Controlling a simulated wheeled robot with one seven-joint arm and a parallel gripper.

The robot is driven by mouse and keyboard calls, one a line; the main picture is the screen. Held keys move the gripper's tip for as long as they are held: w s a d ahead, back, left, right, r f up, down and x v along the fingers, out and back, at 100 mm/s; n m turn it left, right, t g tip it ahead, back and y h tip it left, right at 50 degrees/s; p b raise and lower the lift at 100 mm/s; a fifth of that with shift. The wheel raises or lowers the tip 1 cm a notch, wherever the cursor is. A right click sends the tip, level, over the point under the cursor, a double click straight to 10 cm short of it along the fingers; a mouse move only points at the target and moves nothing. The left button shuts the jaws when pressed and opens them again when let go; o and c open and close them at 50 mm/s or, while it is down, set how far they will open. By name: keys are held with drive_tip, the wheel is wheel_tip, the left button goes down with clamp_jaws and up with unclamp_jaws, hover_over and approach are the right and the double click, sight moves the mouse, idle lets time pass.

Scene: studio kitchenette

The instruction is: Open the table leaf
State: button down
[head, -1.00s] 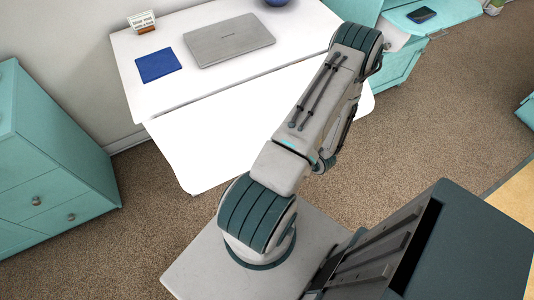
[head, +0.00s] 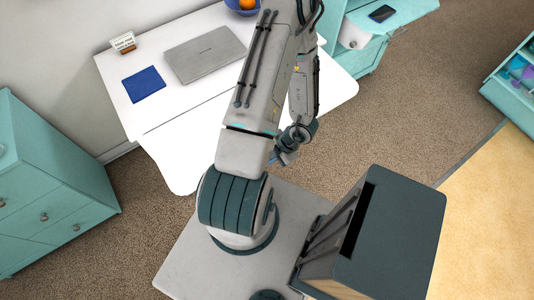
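The white table (head: 120,80) stands against the wall. Its white leaf (head: 180,165) joins the front edge along a visible seam and looks spread outward, roughly level with the top; the exact angle is hard to tell. My arm covers the middle of the leaf. My gripper (head: 284,157) shows only as a small part at the end of the folded arm, in front of the leaf's near edge. Its fingers are too small and hidden to tell whether they are open, or whether they touch the leaf.
On the tabletop are a grey laptop (head: 205,54), a blue book (head: 144,84), a small sign (head: 123,42) and a blue bowl with an orange fruit (head: 236,8). Teal drawers (head: 45,190) stand left, a teal cabinet (head: 395,12) at back right.

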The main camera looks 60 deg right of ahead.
drive_tip(key=shift+s+a+r, duration=0.2)
drive_tip(key=shift+s+r, duration=0.15)
drive_tip(key=shift+r, duration=0.05)
drive_tip(key=c, duration=1.5)
unclamp_jaws()
drive_tip(key=shift+s+r, duration=0.1)
drive_tip(key=shift+s, duration=0.05)
drive_tip(key=shift+w, duration=0.2)
drive_tip(key=p+v, duration=0.1)
drive_tip(key=v, duration=1.3)
drive_tip(key=shift+w, duration=0.15)
